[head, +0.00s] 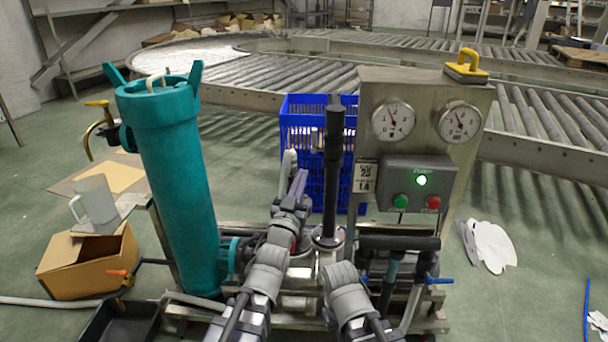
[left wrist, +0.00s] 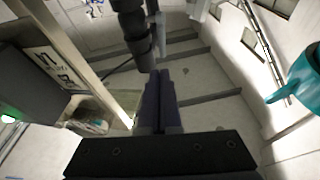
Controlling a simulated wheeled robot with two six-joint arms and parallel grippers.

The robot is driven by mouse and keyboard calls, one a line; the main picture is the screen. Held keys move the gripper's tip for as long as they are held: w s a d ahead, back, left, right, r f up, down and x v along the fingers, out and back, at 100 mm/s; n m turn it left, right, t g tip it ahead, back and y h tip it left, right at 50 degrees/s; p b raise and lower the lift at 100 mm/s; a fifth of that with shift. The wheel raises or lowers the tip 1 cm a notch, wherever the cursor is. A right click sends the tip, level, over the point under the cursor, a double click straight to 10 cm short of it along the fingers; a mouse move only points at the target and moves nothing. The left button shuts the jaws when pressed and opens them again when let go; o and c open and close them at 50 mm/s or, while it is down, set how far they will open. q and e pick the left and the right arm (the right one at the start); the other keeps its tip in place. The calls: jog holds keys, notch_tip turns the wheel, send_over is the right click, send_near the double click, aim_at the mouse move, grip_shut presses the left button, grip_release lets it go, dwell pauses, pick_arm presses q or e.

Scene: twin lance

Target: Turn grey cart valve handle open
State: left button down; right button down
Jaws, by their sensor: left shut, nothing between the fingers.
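A grey metal cart carries an upright panel (head: 370,95) and low pipework. A small blue handle (head: 438,281) sticks out at the cart's lower right, and a black upright lever (head: 333,175) stands mid-cart. I cannot tell surely which is the valve handle named. My left gripper (head: 301,178) is shut and empty, pointing up just left of the black lever, well away from the blue handle. In the left wrist view the shut fingers (left wrist: 160,90) show below the lever's dark end (left wrist: 140,35); contact cannot be told. My right gripper is not in view; only its arm shows.
A teal tank (head: 180,190) with a yellow-handled tap (head: 98,104) stands left. An orange handle (head: 118,273) is low left, by a cardboard box (head: 90,265). A blue crate (head: 300,120) and roller conveyor (head: 270,75) lie behind.

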aim_at(314, 135)
pick_arm(q)
jog(key=p+x, duration=0.3)
jog(key=x, duration=0.9)
jog(key=shift+w+p, duration=0.25)
jog(key=shift+p, duration=0.1)
jog(key=r+g+p, duration=0.1)
jog(key=p, duration=0.2)
jog(key=shift+w+r, duration=0.15)
jog(key=shift+w, duration=0.05)
jog(key=shift+w+y+p, duration=0.2)
jog(key=shift+y+p, duration=0.2)
jog(key=shift+p, duration=0.05)
jog(key=shift+w+r, duration=0.25)
jog(key=shift+w, duration=0.3)
jog(key=shift+s, duration=0.1)
